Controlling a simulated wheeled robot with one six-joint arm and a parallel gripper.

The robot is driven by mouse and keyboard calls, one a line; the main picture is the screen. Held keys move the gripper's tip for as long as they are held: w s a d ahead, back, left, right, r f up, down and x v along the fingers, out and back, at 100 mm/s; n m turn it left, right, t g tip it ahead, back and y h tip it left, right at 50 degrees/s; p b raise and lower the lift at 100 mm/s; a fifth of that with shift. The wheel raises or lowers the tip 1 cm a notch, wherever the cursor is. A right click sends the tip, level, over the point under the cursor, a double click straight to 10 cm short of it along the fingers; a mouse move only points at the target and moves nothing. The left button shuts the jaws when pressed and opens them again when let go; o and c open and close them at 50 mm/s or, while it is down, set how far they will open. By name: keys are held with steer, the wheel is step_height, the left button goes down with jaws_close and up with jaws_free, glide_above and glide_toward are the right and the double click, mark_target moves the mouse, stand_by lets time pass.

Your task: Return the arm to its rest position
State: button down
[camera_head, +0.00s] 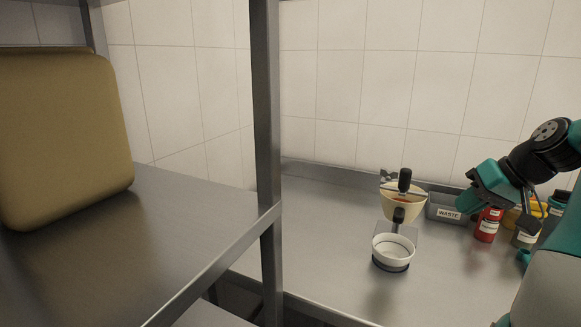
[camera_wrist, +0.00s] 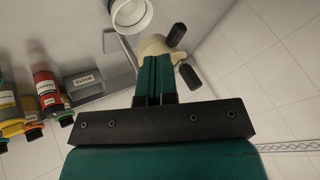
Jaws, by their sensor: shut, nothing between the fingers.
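My arm (camera_head: 540,150) comes in from the right edge of the head view, raised above the right part of the steel counter. My gripper shows in the wrist view (camera_wrist: 155,75) with its two teal fingers together and nothing between them. In the head view the fingers are hard to make out. The gripper is apart from the bowls and bottles, and the wall tiles lie behind it.
A cream bowl (camera_head: 404,206), a white cup (camera_head: 393,250) and a grey WASTE bin (camera_head: 447,208) stand on the counter (camera_head: 330,225). Red bottles (camera_head: 486,231) stand below my arm. A steel shelf post (camera_head: 267,120) and a tan box (camera_head: 65,135) are at left.

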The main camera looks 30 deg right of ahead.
steer(key=w+a+n+g+y, duration=0.1)
steer(key=w+a+n+g, duration=0.15)
steer(key=a, duration=0.85)
steer(key=w+a+n+g+y, duration=0.1)
steer(key=w+a+n, duration=0.2)
steer(key=a, duration=0.8)
steer(key=s+a+n+g, duration=0.3)
steer(key=s+a+n, duration=0.3)
steer(key=s+a, duration=0.5)
steer(key=a, duration=0.6)
steer(key=shift+s+a+r+n, duration=0.2)
steer(key=shift+a+r+n, duration=0.15)
